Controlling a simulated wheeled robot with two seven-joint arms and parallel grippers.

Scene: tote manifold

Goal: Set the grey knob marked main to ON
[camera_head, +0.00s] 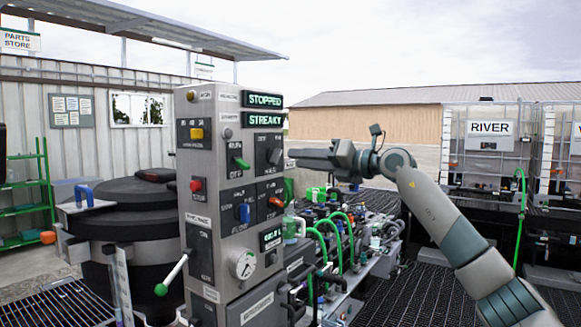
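The grey control panel (222,112) stands upright near the picture's middle. A dark grey knob (274,156) sits on a black plate at the upper right of its front; the small lettering is too blurred to confirm "main" or its setting. My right gripper (292,157) reaches in from the right, its fingers pointing left at this knob. The fingertips are very near the panel's right edge; I cannot tell whether they touch the knob. The fingers show side-on, so their opening is unclear. My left gripper is not in view.
Green (242,163), red (196,185), blue (244,212) and orange (276,202) controls crowd the panel. Its displays (264,100) read STOPPED and STREAKY. A green-ended lever (172,276) juts out lower left. Hoses (345,232) lie below my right arm; a dark drum (125,205) stands left.

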